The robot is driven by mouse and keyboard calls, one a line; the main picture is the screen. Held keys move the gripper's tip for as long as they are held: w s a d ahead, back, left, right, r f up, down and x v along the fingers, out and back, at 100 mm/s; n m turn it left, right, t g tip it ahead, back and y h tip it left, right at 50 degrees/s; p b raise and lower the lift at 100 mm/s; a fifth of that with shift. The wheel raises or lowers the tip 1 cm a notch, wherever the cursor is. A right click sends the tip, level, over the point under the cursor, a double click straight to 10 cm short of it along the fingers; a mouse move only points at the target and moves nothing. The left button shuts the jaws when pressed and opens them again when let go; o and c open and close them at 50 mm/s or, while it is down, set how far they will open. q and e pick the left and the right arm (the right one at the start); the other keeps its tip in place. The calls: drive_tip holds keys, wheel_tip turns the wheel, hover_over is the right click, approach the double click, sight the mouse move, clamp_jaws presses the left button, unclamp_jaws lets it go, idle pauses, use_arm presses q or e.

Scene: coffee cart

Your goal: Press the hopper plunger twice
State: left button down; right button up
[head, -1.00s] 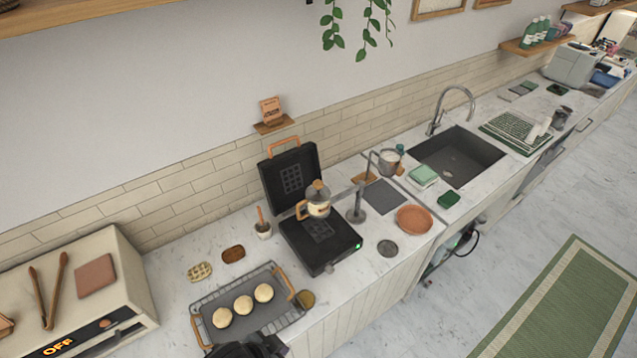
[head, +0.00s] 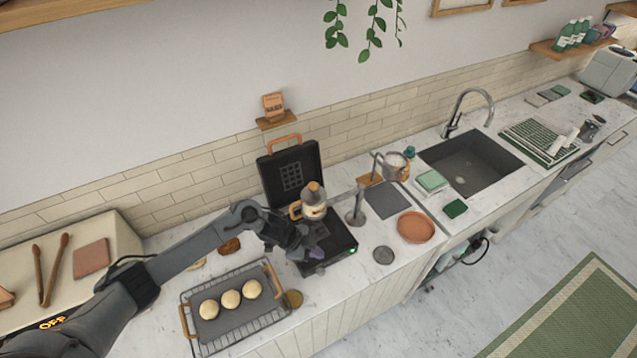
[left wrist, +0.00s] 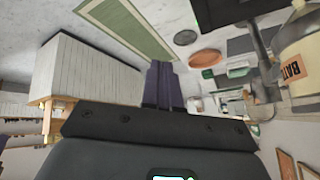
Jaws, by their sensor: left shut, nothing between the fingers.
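The batter hopper (head: 315,208) is a pale jar with an orange side handle, held over the open waffle maker (head: 340,245). Its plunger (head: 314,187) has a rounded orange-brown knob on top. In the left wrist view, the hopper (left wrist: 296,62) shows at the right edge with part of a "BATT" label; its plunger cannot be made out there. My left gripper (head: 309,252) is shut and empty, in front of and below the hopper, over the waffle maker's near-left part. Its fingers (left wrist: 163,84) are together in the left wrist view, apart from the hopper. My right gripper is out of view.
The waffle maker's raised lid (head: 290,172) stands behind the hopper. A dark stand (head: 357,212) is right of it. A rack tray (head: 240,320) with dough balls lies front left. A terracotta plate (head: 416,227) and the sink (head: 472,160) are to the right.

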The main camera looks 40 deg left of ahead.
use_arm(q)
drive_tip(key=w+a+r+t+y, duration=0.2)
drive_tip(key=w+a+r, duration=0.7)
drive_tip(key=r, duration=0.2)
wheel_tip(320, 180, up, 11)
drive_tip(key=t, duration=0.2)
hover_over(311, 186)
drive_tip(key=shift+s+r+p, duration=0.1)
drive_tip(key=shift+p, duration=0.3)
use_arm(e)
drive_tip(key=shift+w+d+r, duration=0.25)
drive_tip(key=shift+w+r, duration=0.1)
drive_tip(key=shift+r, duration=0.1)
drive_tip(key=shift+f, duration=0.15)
use_arm(q)
wheel_tip(311, 186, down, 7)
drive_tip(key=b, duration=0.7)
drive_tip(key=shift+f, duration=0.9)
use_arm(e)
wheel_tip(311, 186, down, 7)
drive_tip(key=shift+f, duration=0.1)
